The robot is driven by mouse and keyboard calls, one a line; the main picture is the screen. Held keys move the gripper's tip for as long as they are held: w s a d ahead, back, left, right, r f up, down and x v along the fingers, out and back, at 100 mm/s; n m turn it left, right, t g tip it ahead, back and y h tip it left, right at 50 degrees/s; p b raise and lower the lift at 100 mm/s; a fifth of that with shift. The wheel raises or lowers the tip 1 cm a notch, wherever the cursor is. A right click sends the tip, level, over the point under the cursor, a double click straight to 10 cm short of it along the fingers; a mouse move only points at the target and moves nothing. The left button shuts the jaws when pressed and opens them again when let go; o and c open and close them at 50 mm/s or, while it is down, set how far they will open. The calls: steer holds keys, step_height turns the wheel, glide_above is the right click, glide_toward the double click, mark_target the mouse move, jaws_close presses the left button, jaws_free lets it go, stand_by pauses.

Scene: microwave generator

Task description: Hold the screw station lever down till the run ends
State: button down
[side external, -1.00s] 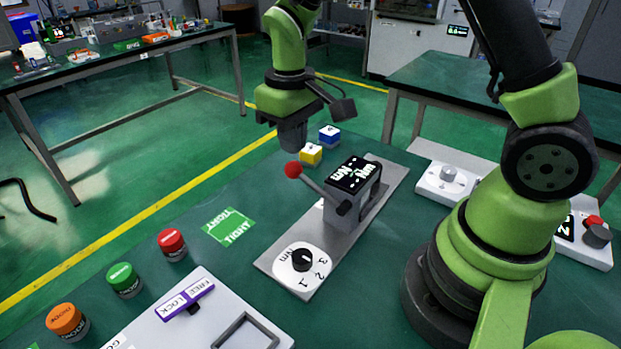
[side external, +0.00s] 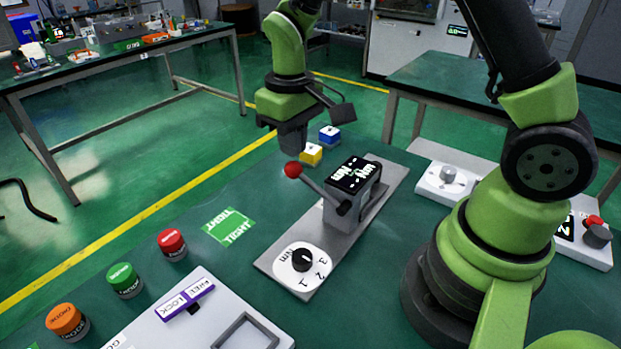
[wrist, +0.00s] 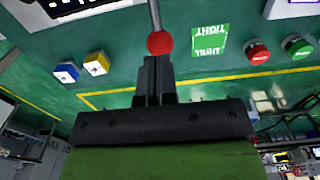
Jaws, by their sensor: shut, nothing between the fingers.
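The screw station (side external: 345,205) stands on a grey metal plate, with a dark display on top and a Nm dial (side external: 302,263) at its near end. Its lever ends in a red ball (side external: 292,170) and slants up to the left from the station. My gripper (side external: 292,148) is shut and empty, pointing down just above or beside the red ball. In the wrist view the red ball (wrist: 160,43) lies right at the tips of my shut fingers (wrist: 154,62). I cannot tell whether they touch it.
Yellow (side external: 311,154) and blue (side external: 330,134) blocks sit behind the gripper. A green TIGHT card (side external: 230,226) lies left of the station. Red (side external: 172,244), green (side external: 124,280) and orange (side external: 67,321) buttons stand at the front left, beside a FREE/LOCK panel (side external: 150,325).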

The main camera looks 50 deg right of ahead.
mark_target(293, 167)
steer(key=shift+f, duration=3.95)
steer(key=shift+r, duration=5.05)
